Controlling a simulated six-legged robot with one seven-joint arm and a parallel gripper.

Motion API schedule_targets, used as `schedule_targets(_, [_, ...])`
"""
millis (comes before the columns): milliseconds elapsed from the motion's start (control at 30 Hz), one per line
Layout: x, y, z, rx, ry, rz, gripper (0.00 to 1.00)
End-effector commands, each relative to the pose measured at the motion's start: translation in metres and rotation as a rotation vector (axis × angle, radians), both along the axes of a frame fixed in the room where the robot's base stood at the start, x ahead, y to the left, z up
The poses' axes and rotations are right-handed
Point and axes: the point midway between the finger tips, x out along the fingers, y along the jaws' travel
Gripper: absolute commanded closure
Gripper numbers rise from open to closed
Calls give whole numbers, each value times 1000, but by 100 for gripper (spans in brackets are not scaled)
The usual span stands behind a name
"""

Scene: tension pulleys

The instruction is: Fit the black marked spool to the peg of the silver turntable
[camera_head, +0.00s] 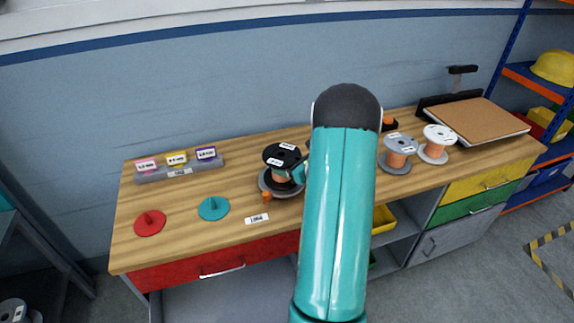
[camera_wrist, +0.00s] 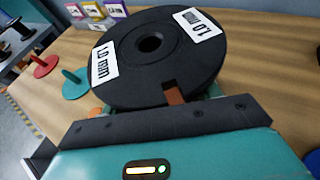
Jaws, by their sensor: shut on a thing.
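The black marked spool (camera_head: 279,153) has a black flange with white labels and copper-coloured wire below. It also shows large in the wrist view (camera_wrist: 125,57), with its labels and dark centre hole facing up. My gripper (camera_head: 297,173) is shut on the spool from its right side in the head view; its fingertips are largely hidden by the flange. The silver turntable (camera_head: 268,189) shows as a grey round rim directly under the spool on the bench. Its peg is hidden by the spool. I cannot tell whether the spool rests on the turntable or hangs just above it.
A red disc with peg (camera_head: 150,223) and a teal disc with peg (camera_head: 213,209) stand left on the wooden bench. A grey rack (camera_head: 205,168) holds small labelled blocks. A grey-flanged spool (camera_head: 397,165) and a white spool (camera_head: 437,133) stand right of my arm.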

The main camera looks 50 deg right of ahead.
Motion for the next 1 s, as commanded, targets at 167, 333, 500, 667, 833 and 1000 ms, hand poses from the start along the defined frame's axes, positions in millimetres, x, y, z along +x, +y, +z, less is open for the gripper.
schedule_targets(167, [-1, 1, -2, 2, 3, 0, 100])
schedule_targets(333, [-1, 1, -3, 3, 4, 0, 100])
schedule_targets(500, [-1, 1, -4, 4, 6, -1, 29])
schedule_targets(667, [-1, 1, -3, 3, 5, 0, 13])
schedule_targets(833, [-1, 1, -4, 4, 7, -1, 13])
schedule_targets(1000, [-9, 0, 0, 2, 6, -1, 13])
